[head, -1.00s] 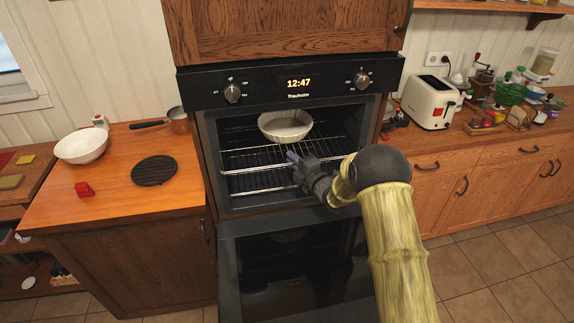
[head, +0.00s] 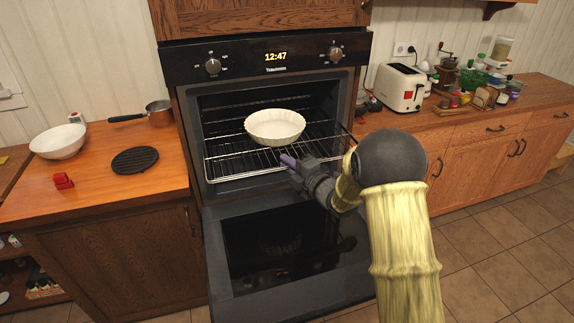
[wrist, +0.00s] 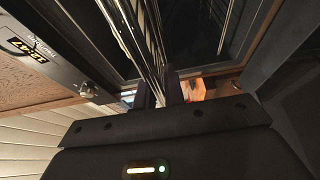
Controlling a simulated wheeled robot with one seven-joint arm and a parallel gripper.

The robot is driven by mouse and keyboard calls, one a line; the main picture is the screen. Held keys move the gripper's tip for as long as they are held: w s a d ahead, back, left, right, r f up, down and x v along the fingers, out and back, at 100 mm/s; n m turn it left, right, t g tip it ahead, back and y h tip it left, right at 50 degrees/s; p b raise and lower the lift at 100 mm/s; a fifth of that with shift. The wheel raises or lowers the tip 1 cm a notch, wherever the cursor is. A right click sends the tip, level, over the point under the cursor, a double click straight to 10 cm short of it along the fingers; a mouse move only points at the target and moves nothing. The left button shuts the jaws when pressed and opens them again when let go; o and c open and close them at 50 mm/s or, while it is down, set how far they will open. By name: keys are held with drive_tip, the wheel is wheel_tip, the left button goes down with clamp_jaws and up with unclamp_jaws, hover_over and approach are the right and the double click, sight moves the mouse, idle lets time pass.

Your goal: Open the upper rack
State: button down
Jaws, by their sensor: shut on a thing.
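The upper rack (head: 232,157) is a wire grid in the oven, drawn partly out through the open front. A white fluted dish (head: 275,126) stands upright on it. My gripper (head: 288,160) is at the rack's front edge, right of its middle, with its purple fingertips shut on the wire. In the wrist view, the rack's wires (wrist: 150,40) run up from between the dark fingers (wrist: 160,92). The exact contact is partly hidden there. The oven door (head: 285,245) hangs open below.
A wooden counter on the left (head: 100,185) holds a white bowl (head: 58,141), a black trivet (head: 135,160), a red item (head: 63,181) and a saucepan (head: 158,113). A toaster (head: 400,87) stands on the right counter. Floor is clear at the right.

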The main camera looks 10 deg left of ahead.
drive_tip(key=shift+f, duration=0.1)
drive_tip(key=c, duration=1.6)
unclamp_jaws()
drive_tip(key=shift+c, duration=0.2)
drive_tip(key=shift+o, duration=0.8)
drive_tip(key=shift+w, duration=0.2)
drive_tip(key=shift+s, duration=0.15)
drive_tip(key=b+v, duration=0.3)
drive_tip(key=v, duration=1.4)
drive_tip(key=shift+d, duration=0.2)
